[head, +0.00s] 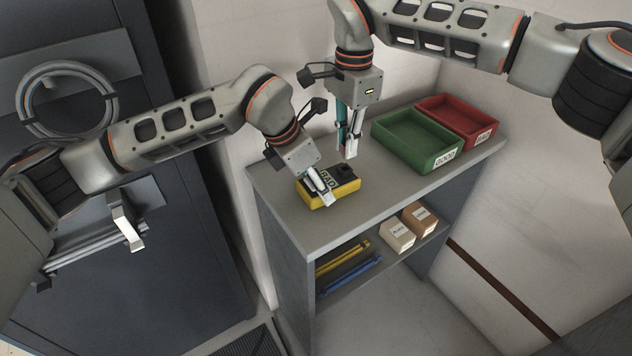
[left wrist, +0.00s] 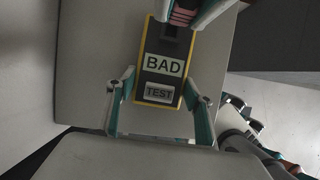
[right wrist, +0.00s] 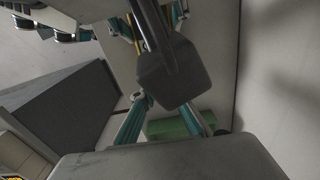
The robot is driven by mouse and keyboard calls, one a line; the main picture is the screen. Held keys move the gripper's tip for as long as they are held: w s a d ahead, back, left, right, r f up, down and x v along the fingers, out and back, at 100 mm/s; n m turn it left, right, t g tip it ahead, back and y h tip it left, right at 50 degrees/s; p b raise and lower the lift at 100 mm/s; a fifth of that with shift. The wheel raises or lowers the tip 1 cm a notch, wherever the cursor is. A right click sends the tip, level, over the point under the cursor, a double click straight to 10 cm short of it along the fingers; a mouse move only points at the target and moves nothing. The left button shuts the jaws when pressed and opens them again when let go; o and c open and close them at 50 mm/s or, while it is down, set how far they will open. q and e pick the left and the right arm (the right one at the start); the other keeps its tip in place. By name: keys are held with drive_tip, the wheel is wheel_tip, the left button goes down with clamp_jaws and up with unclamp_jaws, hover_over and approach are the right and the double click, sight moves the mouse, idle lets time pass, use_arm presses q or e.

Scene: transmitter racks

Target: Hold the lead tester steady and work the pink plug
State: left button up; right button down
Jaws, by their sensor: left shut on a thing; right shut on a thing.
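The lead tester (head: 348,187) is a yellow and black box on the shelf top; its display reads BAD, with a TEST label below, clear in the left wrist view (left wrist: 160,92). My left gripper (head: 322,188) is shut on it, one finger along each side. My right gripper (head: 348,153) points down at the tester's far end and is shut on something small. A reddish-pink piece, probably the pink plug (left wrist: 184,12), shows at those fingers in the left wrist view. Whether it sits in the socket I cannot tell. A dark block hides the right fingertips in the right wrist view.
A green tray (head: 384,141) marked GOOD and a red tray (head: 440,107) marked BAD stand to the right on the shelf top. The front right of the top is clear.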

drive_tip(key=shift+r, duration=1.1)
use_arm(q)
drive_tip(key=o, duration=1.3)
drive_tip(key=shift+r, duration=0.1)
drive_tip(key=shift+a+r, duration=0.2)
drive_tip(key=shift+r, duration=0.15)
drive_tip(key=s+a, duration=0.2)
drive_tip(key=a, duration=0.1)
drive_tip(key=s+a, duration=0.2)
drive_tip(key=a, duration=0.1)
drive_tip(key=s+a, duration=0.3)
drive_tip(key=a, duration=0.1)
drive_tip(key=shift+r, duration=0.1)
